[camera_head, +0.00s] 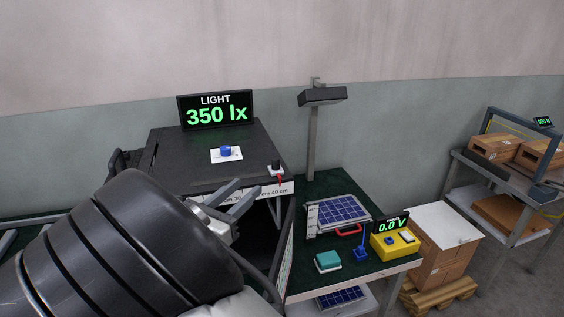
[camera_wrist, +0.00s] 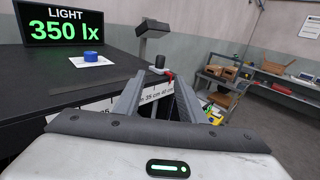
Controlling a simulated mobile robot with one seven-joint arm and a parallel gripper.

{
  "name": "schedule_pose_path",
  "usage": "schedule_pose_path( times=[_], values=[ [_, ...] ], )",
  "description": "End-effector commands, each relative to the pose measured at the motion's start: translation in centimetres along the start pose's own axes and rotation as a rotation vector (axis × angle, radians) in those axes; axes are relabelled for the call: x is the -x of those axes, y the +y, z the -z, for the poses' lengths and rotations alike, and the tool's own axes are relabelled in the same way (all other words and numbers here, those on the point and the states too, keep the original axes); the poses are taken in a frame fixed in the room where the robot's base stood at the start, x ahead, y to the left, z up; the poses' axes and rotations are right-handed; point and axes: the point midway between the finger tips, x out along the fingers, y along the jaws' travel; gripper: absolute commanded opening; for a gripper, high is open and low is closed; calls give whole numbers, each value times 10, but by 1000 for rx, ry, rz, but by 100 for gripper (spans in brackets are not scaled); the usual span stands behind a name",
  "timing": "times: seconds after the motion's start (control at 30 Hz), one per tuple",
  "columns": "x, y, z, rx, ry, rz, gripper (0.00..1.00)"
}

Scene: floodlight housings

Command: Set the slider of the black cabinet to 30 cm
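The black cabinet (camera_head: 185,165) stands at left centre with a white centimetre scale along its front top edge. Its slider (camera_head: 276,166), a dark knob with a red pointer, sits near the 40 cm mark at the right end. The slider (camera_wrist: 159,62) also shows in the wrist view, just beyond and between my fingertips. My gripper (camera_head: 250,187) is open and empty, its fingers reaching towards the slider in front of the scale. In the wrist view the gripper (camera_wrist: 159,80) has a clear gap between its fingers. The fingers hide part of the scale; contact with the knob is not visible.
A light display (camera_head: 215,109) reading 350 lx and a blue knob (camera_head: 226,151) are on the cabinet top. A lamp post (camera_head: 313,140) stands behind the green table to the right, which holds a solar panel (camera_head: 343,212) and a yellow meter (camera_head: 395,243).

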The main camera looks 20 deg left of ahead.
Motion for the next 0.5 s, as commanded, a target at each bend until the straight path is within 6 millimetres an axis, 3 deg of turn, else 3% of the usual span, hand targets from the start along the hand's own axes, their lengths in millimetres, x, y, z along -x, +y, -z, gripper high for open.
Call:
schedule_pose_path(
  times=[0.5],
  values=[
    [-113,-2,0,-1,0,5,37]
  ],
)
